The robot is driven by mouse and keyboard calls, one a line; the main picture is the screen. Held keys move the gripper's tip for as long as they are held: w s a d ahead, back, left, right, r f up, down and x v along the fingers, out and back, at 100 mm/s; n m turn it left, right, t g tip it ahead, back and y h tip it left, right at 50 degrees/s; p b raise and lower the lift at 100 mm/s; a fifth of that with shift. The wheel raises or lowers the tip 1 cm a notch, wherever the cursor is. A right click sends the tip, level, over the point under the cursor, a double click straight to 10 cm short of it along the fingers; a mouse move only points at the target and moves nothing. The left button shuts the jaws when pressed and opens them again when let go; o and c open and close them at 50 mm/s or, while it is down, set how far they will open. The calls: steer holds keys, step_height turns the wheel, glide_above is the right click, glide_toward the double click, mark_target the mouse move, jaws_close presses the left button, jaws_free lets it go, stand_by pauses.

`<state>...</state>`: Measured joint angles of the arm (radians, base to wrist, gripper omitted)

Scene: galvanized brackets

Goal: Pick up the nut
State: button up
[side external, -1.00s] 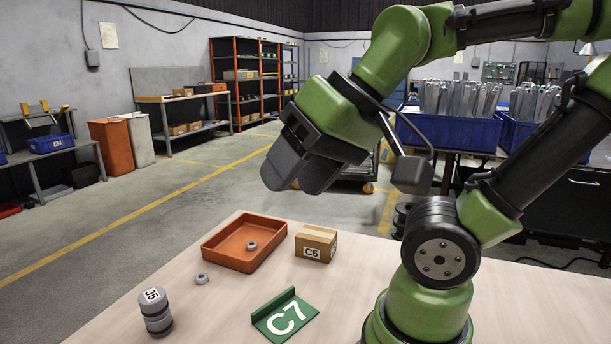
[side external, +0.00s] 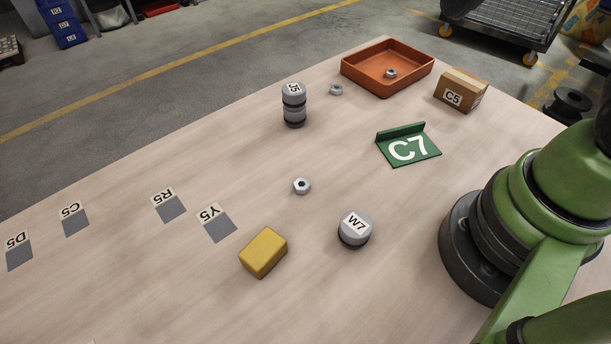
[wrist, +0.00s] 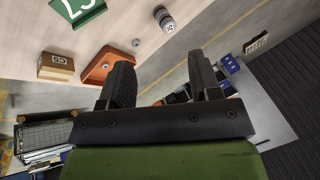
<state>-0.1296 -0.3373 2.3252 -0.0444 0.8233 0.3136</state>
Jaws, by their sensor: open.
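Three grey nuts show on and around the table. One nut (side external: 302,186) lies on the bare table near the middle. A second nut (side external: 336,90) lies beside the orange tray; it also shows in the wrist view (wrist: 136,42). A third nut (side external: 391,74) lies inside the orange tray (side external: 362,78). My gripper (wrist: 161,58) shows only in the wrist view. Its two dark fingers are wide apart with nothing between them. It is apart from the table, with the tray and the second nut seen to the left of and beyond its fingers.
A stacked grey canister J5 (side external: 294,105), cardboard box C5 (side external: 461,91), green bracket C7 (side external: 400,133), canister W7 (side external: 355,229) and yellow block (side external: 263,252) stand on the table. Several labelled grey patches, including Y5 (side external: 219,229), lie at the left. Bare table surrounds the middle nut.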

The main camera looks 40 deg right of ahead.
steer(key=w+a+f+m+g+h, duration=0.1)
steer(key=w+a+f+m+g, duration=0.15)
steer(key=w+a+f, duration=0.55)
steer(key=g, duration=0.2)
glide_toward(302, 187)
steer(key=shift+s+a+f+m+g+h, duration=0.1)
steer(key=shift+a+f+m+g+h, duration=0.2)
steer(key=shift+f+m+h, duration=0.25)
steer(key=shift+w+a+f, duration=0.1)
steer(key=shift+w+f, duration=0.1)
steer(key=shift+f, duration=1.4)
steer(key=shift+w+a+f, duration=0.1)
steer(key=shift+w+f, duration=0.05)
steer(key=shift+f, duration=1.45)
steer(key=shift+c, duration=0.2)
steer(key=c, duration=1)
